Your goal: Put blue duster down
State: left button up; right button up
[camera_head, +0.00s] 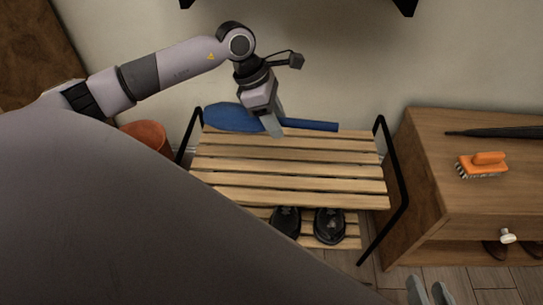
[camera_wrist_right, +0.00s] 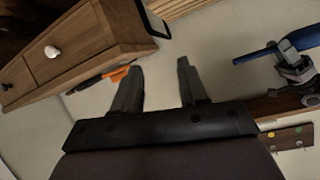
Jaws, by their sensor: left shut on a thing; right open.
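The blue duster (camera_head: 233,118) lies lengthwise along the back of the slatted wooden rack (camera_head: 290,182), its wide head to the left and its handle to the right. My left gripper (camera_head: 273,126) is shut on the duster near its middle. Whether the duster rests on the slats or is just above them, I cannot tell. The duster (camera_wrist_right: 254,55) also shows at the right of the right wrist view, with my left gripper around it. My right gripper (camera_head: 430,292) is open and empty at the bottom of the head view; its two fingers (camera_wrist_right: 158,88) stand apart in the right wrist view.
A wooden cabinet (camera_head: 440,140) stands right of the rack, with an orange brush (camera_head: 482,165) and a dark umbrella (camera_head: 500,132) on top. Black shoes (camera_head: 329,224) sit on the rack's lower shelf. A reddish-brown pot (camera_head: 146,134) is left of the rack. The upper slats are bare in front.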

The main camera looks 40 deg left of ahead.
pick_arm(q)
jog(key=shift+w+a+f+n+t+b, duration=0.3)
jog(key=shift+f+n+b, duration=0.1)
jog(key=shift+n, duration=0.2)
jog(key=shift+r, duration=0.1)
pick_arm(e)
jog(key=shift+a+f, duration=0.3)
jog(key=shift+f, duration=0.05)
pick_arm(q)
notch_tip(320, 180, down, 14)
jog(key=b, duration=0.4)
jog(key=shift+r, duration=0.2)
jog(key=shift+f+b, duration=0.3)
jog(key=shift+f, duration=0.2)
notch_tip(320, 180, down, 5)
jog(key=shift+r+b, duration=0.1)
jog(key=shift+b, duration=0.7)
jog(key=shift+f, duration=0.2)
pick_arm(e)
jog(key=shift+w+a+f+n+t+y, duration=0.1)
jog(key=shift+f+n+t+y, duration=0.25)
jog(key=shift+t+y, duration=0.35)
